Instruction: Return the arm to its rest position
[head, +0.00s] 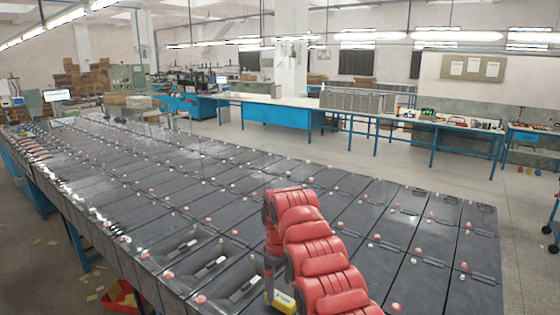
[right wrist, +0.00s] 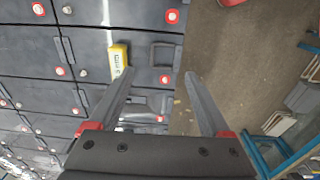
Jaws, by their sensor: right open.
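My right arm (head: 312,255), red and segmented, reaches over the battery rows from the bottom of the head view; its gripper is mostly hidden behind it there. In the right wrist view the right gripper (right wrist: 160,74) is open, its two grey fingers wide apart with nothing held between them. A small yellow block with a white label (right wrist: 119,60) lies on a dark battery top beside the left finger's tip. It also shows in the head view (head: 284,303), just below the arm. My left gripper is not in view.
Rows of dark batteries (head: 360,220) with red and white caps fill the long bench. A red bin (head: 122,297) stands on the floor at lower left. Blue workbenches (head: 270,112) stand behind. Floor past the battery edge (right wrist: 225,70) is open.

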